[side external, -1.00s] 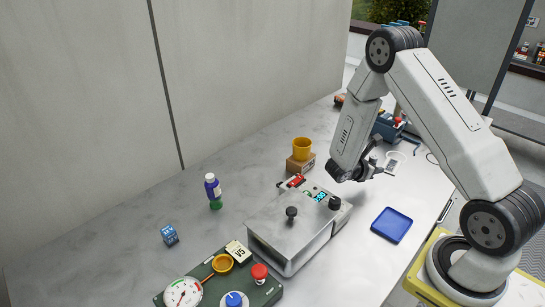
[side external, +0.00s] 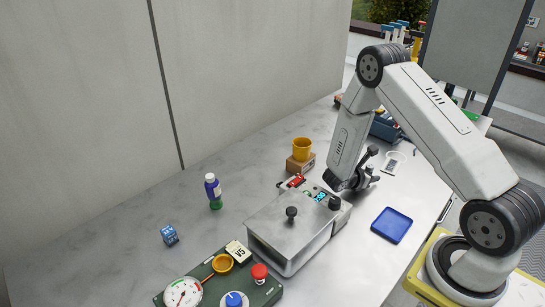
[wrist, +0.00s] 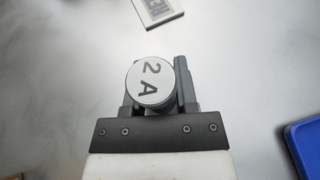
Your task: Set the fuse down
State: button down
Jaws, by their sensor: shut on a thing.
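The fuse (wrist: 149,82) is a round grey piece with a white end face marked "2 A", seen end-on in the wrist view. My gripper (wrist: 154,90) is shut on it, with a dark finger on either side. In the side view my gripper (side external: 366,173) is above the grey table, behind the blue tray and to the right of the metal box. The fuse is hard to make out there. The wrist view does not show whether the fuse touches the table.
The blue tray (side external: 391,226) is empty; its edge shows in the wrist view (wrist: 306,146). The metal box (side external: 290,230) with knobs and a display stands left of my gripper. A yellow cup (side external: 302,150) stands on a brown block.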

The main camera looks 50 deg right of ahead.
jog(key=shift+c, duration=1.9)
grip_release()
jog(key=shift+f, duration=0.1)
jog(key=shift+r, duration=0.2)
jog(key=shift+v, duration=3.7)
